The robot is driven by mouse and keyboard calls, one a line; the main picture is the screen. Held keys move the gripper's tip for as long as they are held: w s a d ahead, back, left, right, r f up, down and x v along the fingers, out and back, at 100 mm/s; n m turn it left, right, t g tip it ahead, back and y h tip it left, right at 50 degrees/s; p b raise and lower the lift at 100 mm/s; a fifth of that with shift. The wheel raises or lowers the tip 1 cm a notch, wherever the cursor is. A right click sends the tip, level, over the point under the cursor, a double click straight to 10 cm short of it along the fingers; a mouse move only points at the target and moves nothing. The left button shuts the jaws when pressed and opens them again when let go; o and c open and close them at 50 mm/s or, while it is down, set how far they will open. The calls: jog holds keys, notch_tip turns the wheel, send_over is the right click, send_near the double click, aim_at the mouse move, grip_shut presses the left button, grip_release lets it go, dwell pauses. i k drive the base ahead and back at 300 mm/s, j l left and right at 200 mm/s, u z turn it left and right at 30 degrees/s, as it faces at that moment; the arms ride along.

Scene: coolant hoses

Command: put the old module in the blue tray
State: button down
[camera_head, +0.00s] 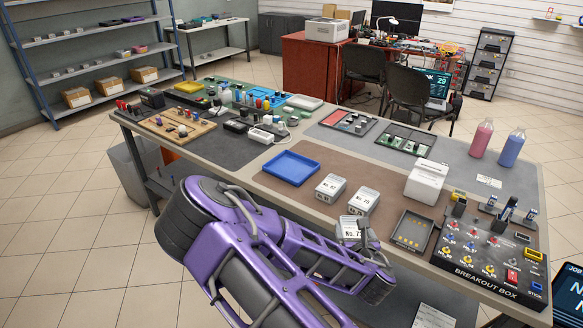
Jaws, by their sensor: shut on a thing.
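The blue tray (291,168) lies empty on the brown mat near the middle of the bench. A white module (351,230) with a label starting "No. 7" shows at the end of my purple arm, to the right of and nearer than the tray. Its lower part is hidden behind my arm. My gripper is mostly hidden by my wrist and is shut on this module. Two more white labelled modules, one on the left (330,187) and one on the right (362,201), stand side by side on the mat, right of the tray. The frame does not tell which module is old.
A white box-like device (426,181) stands right of the modules. A shallow dark tray (412,231) lies in front of it. The breakout box (488,258) fills the right front corner. Bottles (481,138) stand at the back right. Small parts crowd the left of the bench.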

aim_at(292, 169)
jog(key=i+j+z, duration=0.1)
jog(key=j, duration=0.25)
jog(key=i+j, duration=0.2)
jog(key=j, duration=0.2)
jog(key=i+j+z, duration=0.15)
jog(key=j, duration=0.25)
jog(key=i+j, duration=0.15)
jog(key=j, duration=0.25)
jog(key=i+j+z, duration=0.15)
jog(key=j, duration=0.25)
jog(key=i+j+z, duration=0.1)
jog(key=j, duration=0.3)
jog(key=i+j, duration=0.1)
jog(key=j, duration=0.3)
jog(key=z, duration=0.05)
